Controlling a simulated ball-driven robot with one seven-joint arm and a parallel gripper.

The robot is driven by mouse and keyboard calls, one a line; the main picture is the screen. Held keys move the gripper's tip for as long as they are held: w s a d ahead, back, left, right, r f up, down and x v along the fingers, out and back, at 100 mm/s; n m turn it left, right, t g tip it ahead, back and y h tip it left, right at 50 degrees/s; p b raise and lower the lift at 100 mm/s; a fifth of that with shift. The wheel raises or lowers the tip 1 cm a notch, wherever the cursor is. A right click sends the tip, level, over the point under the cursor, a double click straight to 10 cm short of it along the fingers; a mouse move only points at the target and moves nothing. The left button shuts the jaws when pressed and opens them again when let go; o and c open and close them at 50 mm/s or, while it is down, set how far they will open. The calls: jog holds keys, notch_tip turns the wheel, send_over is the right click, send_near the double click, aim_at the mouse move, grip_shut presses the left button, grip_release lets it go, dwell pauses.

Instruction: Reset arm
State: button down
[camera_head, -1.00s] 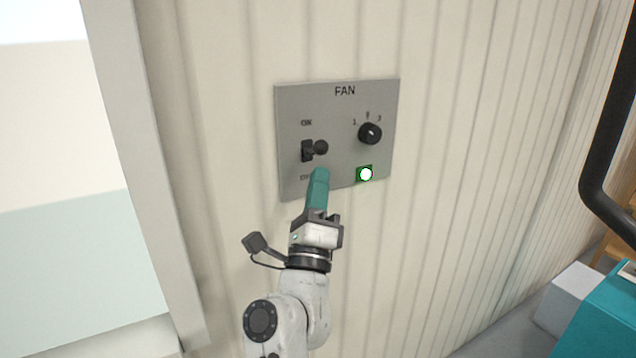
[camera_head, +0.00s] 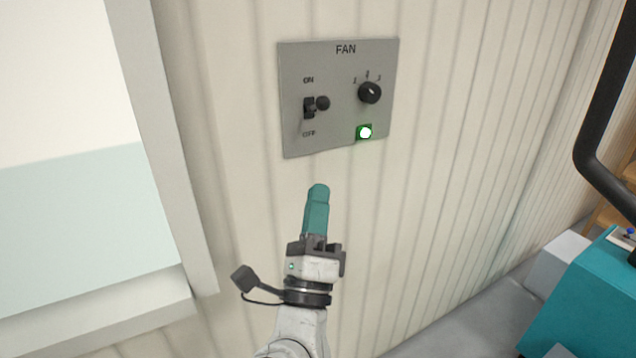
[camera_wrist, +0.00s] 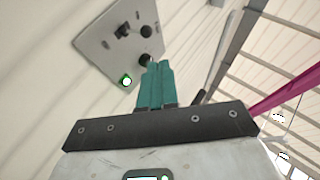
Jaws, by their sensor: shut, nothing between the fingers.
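My gripper (camera_head: 318,192) is shut and empty, with its teal fingers pointing up, below the grey FAN panel (camera_head: 340,65) in the head view. It looks clear of the panel's lower edge. The panel has a black toggle switch (camera_head: 316,105) between the ON and OFF marks, a black rotary knob (camera_head: 370,92) and a green-framed lamp (camera_head: 364,132) that glows white. In the wrist view the shut fingers (camera_wrist: 158,68) overlap the panel (camera_wrist: 98,42) in the picture, close to the knob (camera_wrist: 146,59), with the lit lamp (camera_wrist: 126,81) to their left.
The panel is on a ribbed cream wall (camera_head: 460,130). A window frame (camera_head: 165,140) stands at the left. A teal machine (camera_head: 585,295) with a black bent tube (camera_head: 590,110) is at the right. The wall around my gripper is clear.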

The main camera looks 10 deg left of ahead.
jog(key=shift+s+d+f, duration=0.1)
jog(key=shift+s, duration=0.15)
jog(key=s+d+f+n+g+y, duration=0.25)
jog(key=d+f+n+g, duration=0.3)
jog(key=f+n, duration=0.3)
jog(key=s+d+f+n+g+y, duration=0.2)
jog(key=s+d+f+n+g, duration=0.15)
jog(key=d+f+n, duration=0.5)
jog(key=s+d+f+n+g+y, duration=0.25)
jog(key=d+f+n+g, duration=0.3)
jog(key=f, duration=0.55)
jog(key=s+d+f+g+h, duration=0.1)
jog(key=s+d+f+g, duration=0.2)
jog(key=s, duration=0.5)
jog(key=s+d+f+g+h, duration=0.2)
jog(key=s+d+f+g, duration=0.2)
jog(key=s, duration=0.5)
jog(key=s+d+f+n+g+h, duration=0.1)
jog(key=s+d+f+g+h, duration=0.1)
jog(key=s+d, duration=0.3)
jog(key=s+f+g, duration=0.1)
jog(key=s, duration=0.2)
jog(key=shift+s+f, duration=0.25)
jog(key=shift+f, duration=0.15)
